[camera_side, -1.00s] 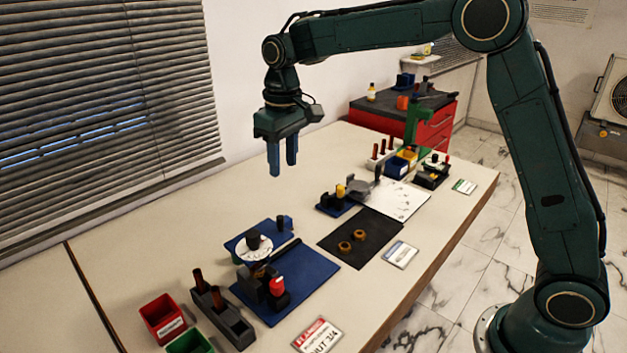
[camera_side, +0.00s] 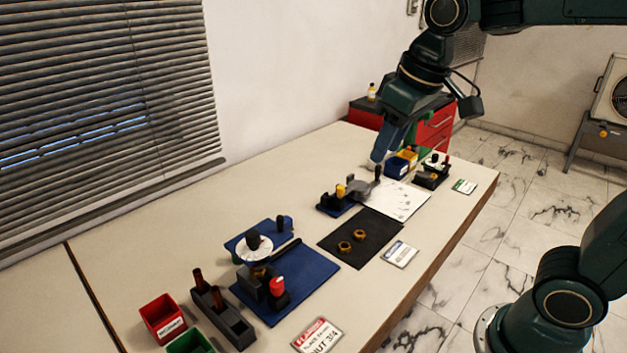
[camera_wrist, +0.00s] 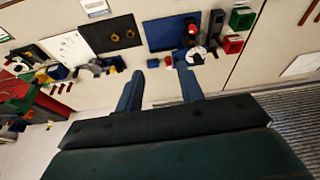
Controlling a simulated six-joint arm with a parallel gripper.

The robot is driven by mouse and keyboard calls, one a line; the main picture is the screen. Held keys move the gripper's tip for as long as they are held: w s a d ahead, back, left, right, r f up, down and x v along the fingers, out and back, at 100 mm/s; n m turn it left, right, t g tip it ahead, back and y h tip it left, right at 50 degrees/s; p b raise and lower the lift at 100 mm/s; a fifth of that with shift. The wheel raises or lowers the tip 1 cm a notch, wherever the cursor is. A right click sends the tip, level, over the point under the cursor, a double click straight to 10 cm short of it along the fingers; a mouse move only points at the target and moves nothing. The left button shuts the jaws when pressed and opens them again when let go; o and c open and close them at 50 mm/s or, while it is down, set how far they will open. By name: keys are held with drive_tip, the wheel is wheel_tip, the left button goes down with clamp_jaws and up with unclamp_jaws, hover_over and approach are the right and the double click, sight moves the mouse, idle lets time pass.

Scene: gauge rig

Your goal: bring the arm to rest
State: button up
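My gripper (camera_side: 384,150) is raised above the far part of the bench in the side view, tilted, with its blue fingers pointing down and a little left. In the wrist view the two blue fingers of my gripper (camera_wrist: 160,72) stand apart with nothing between them, so it is open and empty. In the side view the fingers overlap the area near the white plate and the bins; their exact height above the bench cannot be told.
The bench (camera_side: 190,222) holds a blue fixture plate (camera_side: 312,272), a black mat (camera_side: 335,245) with two brass rings (camera_side: 352,241), a white plate (camera_side: 408,203), a red bin (camera_side: 163,318) and a blue-and-yellow bin pair (camera_side: 398,166). A red cabinet (camera_side: 436,128) stands behind. Air above the near bench is clear.

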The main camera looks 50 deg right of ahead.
drive_tip(key=s+d+f+t, duration=0.1)
drive_tip(key=s+f, duration=0.3)
drive_tip(key=s, duration=0.8)
drive_tip(key=shift+d+m+t, duration=0.25)
drive_tip(key=shift+m+t, duration=0.05)
drive_tip(key=shift+t, duration=0.2)
drive_tip(key=shift+f, duration=0.1)
idle(0.6)
